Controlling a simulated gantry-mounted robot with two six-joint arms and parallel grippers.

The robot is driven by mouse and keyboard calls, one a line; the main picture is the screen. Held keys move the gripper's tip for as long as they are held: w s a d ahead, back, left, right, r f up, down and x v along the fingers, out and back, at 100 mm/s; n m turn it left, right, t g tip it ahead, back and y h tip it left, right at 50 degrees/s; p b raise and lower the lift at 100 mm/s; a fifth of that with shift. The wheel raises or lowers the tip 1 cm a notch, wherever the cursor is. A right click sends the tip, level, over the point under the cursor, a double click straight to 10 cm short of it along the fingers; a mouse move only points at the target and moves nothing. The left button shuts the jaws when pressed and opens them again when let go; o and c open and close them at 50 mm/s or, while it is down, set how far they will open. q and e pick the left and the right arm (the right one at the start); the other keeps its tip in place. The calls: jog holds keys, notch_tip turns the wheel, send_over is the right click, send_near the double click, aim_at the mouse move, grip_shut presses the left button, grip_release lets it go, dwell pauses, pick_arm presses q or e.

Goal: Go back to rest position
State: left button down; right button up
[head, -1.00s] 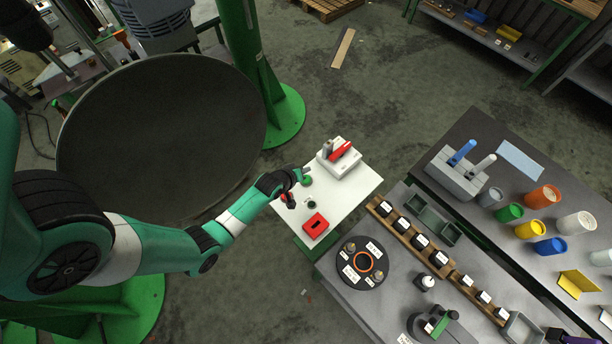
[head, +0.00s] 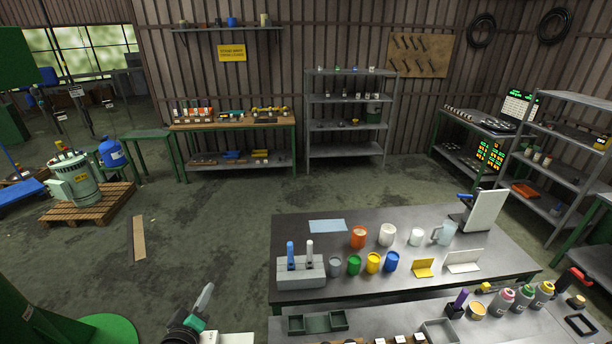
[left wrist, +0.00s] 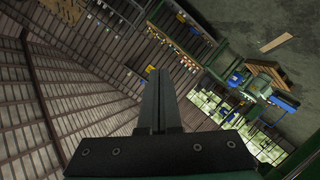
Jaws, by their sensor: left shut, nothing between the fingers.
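My left gripper (head: 205,298) shows at the bottom of the head view, left of the front workbench, with its fingers pointing up and closed together. It is apart from the benches and holds nothing. In the left wrist view its two dark fingers (left wrist: 159,100) lie side by side with no visible gap, and nothing is between them. Behind them the wrist camera sees the walls, shelves and floor of the workshop at a tilt. My right gripper is not in either view.
A dark workbench (head: 400,215) bears a grey holder (head: 301,272), coloured cups and a white panel (head: 485,213). A nearer bench (head: 380,322) carries bottles and trays. A green column base (head: 105,330) stands at the lower left. The floor (head: 215,225) left of the benches is mostly clear.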

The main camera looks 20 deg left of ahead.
pick_arm(q)
jog(key=d+r+m+t+h, duration=0.1)
jog(key=d+r+m+t, duration=0.2)
jog(key=r, duration=0.9)
jog(key=d+r+t+h+p, duration=0.15)
jog(key=d+r, duration=0.45)
jog(key=r, duration=0.6)
jog(key=d+r+m+t+h, duration=0.15)
jog(key=d+r+t, duration=0.25)
jog(key=r, duration=0.8)
jog(key=s+d+r+m+t+h, duration=0.1)
jog(key=s+r+m, duration=0.3)
jog(key=s+r, duration=0.4)
jog(key=s+d+r+m+t, duration=0.3)
jog(key=s+r+m, duration=0.1)
jog(key=s+r, duration=0.4)
jog(key=shift+r+h, duration=0.4)
jog(key=shift+r, duration=0.05)
jog(key=shift+t, duration=0.25)
jog(key=shift+s, duration=0.1)
